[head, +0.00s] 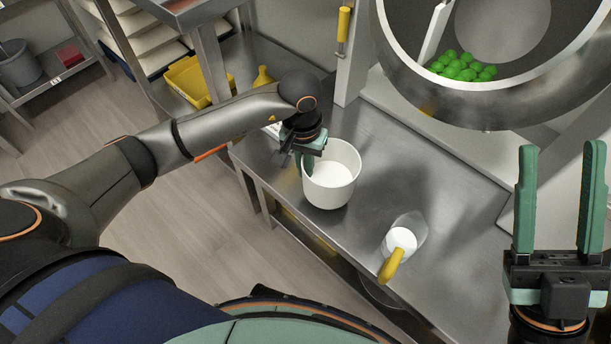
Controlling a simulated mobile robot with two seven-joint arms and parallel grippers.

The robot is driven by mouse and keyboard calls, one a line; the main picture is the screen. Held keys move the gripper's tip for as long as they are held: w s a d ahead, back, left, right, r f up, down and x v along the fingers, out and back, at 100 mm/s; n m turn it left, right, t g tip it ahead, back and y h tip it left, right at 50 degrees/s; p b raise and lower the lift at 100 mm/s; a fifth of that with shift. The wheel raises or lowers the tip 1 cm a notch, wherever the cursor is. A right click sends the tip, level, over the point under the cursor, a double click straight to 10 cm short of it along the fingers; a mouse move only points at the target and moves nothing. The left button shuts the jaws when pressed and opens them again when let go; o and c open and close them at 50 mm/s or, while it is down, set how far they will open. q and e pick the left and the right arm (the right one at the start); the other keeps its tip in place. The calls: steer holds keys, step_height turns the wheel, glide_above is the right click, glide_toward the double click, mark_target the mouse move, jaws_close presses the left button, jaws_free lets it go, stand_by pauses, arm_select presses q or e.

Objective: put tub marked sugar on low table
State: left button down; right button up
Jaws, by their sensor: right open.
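A white round tub (332,189) with white content stands on the steel table (372,140), close to its front edge. No sugar marking shows on the side facing me. My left gripper (298,162) points down at the tub's left rim, with green fingers at the wall. I cannot tell whether they are closed on the rim. My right gripper (562,150) is open and empty at the far right, its two green fingers pointing up and wide apart.
A clear scoop with a yellow handle (391,264) and white content is on the table, right of the tub. A large steel drum (470,105) with green gummies hangs above the table. A yellow bin (190,82) and a yellow bottle (263,77) stand behind. Floor is clear at left.

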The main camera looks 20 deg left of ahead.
arm_select(q)
steer(key=shift+w+a+f, duration=0.15)
steer(key=shift+w+f, duration=0.25)
steer(key=shift+f, duration=0.05)
steer(key=shift+w+a+f+b, duration=0.15)
steer(key=shift+f+b, duration=0.45)
steer(key=shift+f, duration=1.1)
steer(key=shift+f, duration=0.1)
steer(key=shift+f+b, duration=0.15)
steer(key=shift+b, duration=0.15)
steer(key=c, duration=1)
jaws_free()
steer(key=shift+r, duration=0.2)
